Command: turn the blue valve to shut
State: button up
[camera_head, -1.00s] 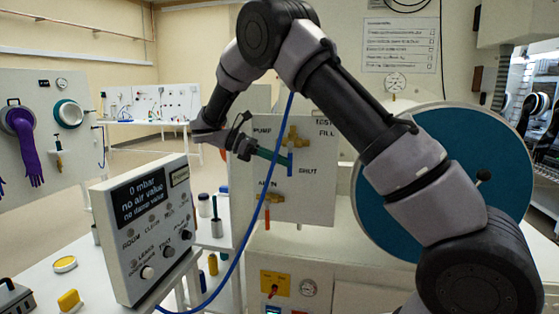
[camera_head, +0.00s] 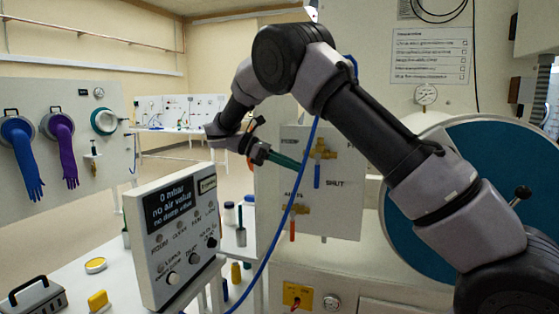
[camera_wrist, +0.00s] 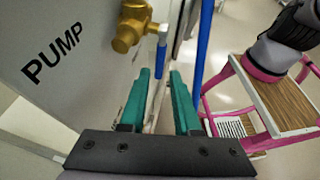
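The blue valve has a brass body (camera_head: 322,150) on the pale upright panel. Its blue handle (camera_head: 317,175) hangs straight down, beside the printed word SHUT. My gripper (camera_head: 290,163), with green fingers, is just left of the handle, with a small gap between them. In the wrist view the two green fingers (camera_wrist: 160,90) stand apart with nothing clamped. There the brass body (camera_wrist: 130,25) and the blue handle (camera_wrist: 162,50) are beyond the fingertips. The handle lines up with the space between them.
A second brass valve with a red handle (camera_head: 292,230) sits lower on the same panel. A blue hose (camera_head: 288,215) runs down in front of the panel. A control box (camera_head: 175,235) reading "0 mbar, no air valve" stands at the front left. A large blue disc (camera_head: 480,190) is at right.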

jog(key=v, duration=0.6)
dwell(0.5)
